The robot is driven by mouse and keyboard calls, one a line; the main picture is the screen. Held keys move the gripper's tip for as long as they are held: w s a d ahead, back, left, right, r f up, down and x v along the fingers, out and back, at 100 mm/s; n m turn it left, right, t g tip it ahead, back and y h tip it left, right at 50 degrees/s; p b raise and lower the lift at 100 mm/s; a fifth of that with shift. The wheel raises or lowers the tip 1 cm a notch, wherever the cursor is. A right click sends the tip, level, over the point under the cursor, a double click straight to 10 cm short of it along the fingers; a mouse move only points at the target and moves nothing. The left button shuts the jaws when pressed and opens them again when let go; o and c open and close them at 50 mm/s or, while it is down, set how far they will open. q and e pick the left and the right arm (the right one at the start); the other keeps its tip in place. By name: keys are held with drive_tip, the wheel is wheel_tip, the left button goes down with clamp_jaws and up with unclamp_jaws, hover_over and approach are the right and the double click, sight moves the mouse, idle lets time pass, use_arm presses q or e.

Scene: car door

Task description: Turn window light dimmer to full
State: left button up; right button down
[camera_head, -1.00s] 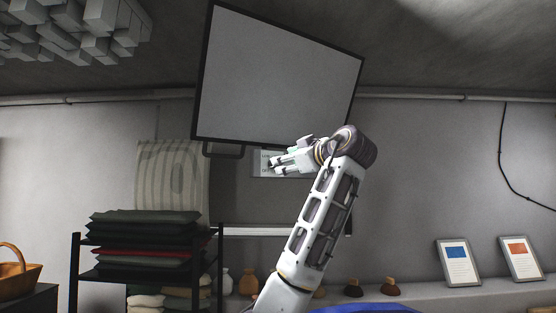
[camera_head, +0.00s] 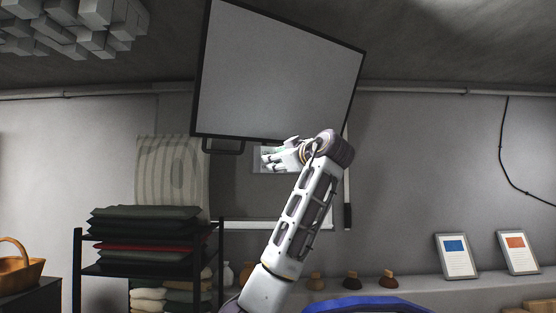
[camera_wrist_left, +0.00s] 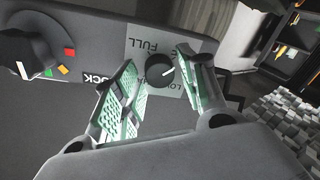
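The window light dimmer is a small round black knob (camera_wrist_left: 160,73) with a white pointer line, on a pale plate (camera_wrist_left: 176,40) marked FULL above and LOW below in the left wrist view. The pointer aims right and slightly up. My left gripper (camera_wrist_left: 157,62) is open, its green-padded fingers on either side of the knob, with visible gaps. In the head view my left gripper (camera_head: 280,157) is in front of the pale wall plate (camera_head: 258,163), below the large grey panel (camera_head: 278,75); the knob is hidden there. My right gripper is not in view.
A larger black knob (camera_wrist_left: 22,55) with coloured squares and a LOCK label sits left of the dimmer in the wrist view. A black shelf (camera_head: 148,271) with folded cloths stands left in the head view. Several small pots and two framed cards (camera_head: 456,256) line the ledge.

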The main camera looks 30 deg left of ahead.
use_arm(q)
drive_tip(key=c, duration=0.7)
